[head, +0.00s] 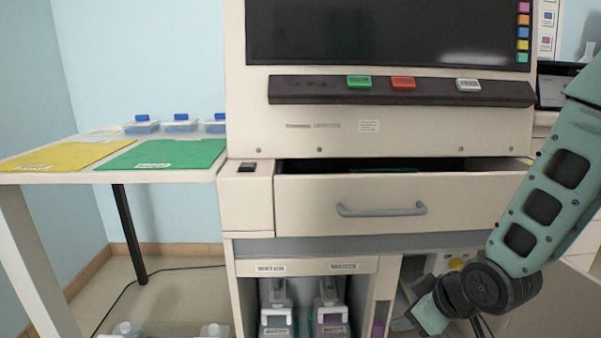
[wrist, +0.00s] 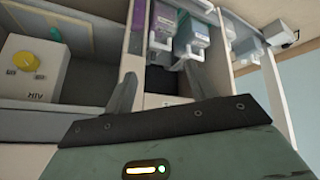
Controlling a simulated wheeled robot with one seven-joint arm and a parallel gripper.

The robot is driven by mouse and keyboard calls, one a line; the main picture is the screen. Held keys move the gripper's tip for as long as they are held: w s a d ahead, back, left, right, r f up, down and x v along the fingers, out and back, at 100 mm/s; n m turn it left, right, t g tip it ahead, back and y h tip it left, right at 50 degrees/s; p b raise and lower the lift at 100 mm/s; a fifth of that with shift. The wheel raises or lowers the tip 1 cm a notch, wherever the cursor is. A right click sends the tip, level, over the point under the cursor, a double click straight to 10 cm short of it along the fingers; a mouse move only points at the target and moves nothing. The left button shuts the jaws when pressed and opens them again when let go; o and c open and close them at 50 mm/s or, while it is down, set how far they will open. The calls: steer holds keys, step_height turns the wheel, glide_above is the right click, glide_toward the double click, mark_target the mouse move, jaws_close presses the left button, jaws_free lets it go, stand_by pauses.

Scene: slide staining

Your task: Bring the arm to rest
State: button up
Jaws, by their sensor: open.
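My teal arm (head: 540,210) reaches down along the right side of the head view. My gripper (head: 408,308) is low, in front of the open lower right compartment of the machine. In the wrist view my gripper (wrist: 160,90) has its two grey fingers apart, with nothing seen between them. Past the fingers are the compartment walls and the bottles beyond. In the head view the fingers are small and partly hidden by my wrist.
The machine's drawer (head: 400,205) stands partly open above my gripper. Bottles (head: 331,310) stand in the lower middle bay. A white box (wrist: 35,85) with a yellow knob is in the compartment. A side table (head: 60,178) holds yellow and green mats at left.

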steer(key=s+a+r+g+h, duration=0.1)
steer(key=s+a+r+g, duration=0.15)
steer(key=s, duration=0.45)
steer(key=s+a+r+g+h, duration=0.1)
steer(key=s+a+r+g, duration=0.1)
steer(key=s+r, duration=0.35)
steer(key=s+a+r+g, duration=0.2)
steer(key=s, duration=0.7)
step_height(320, 180, up, 35)
steer(key=p, duration=3.5)
steer(key=shift+w+a+m, duration=0.15)
steer(key=shift+m, duration=0.15)
steer(key=shift+c, duration=0.4)
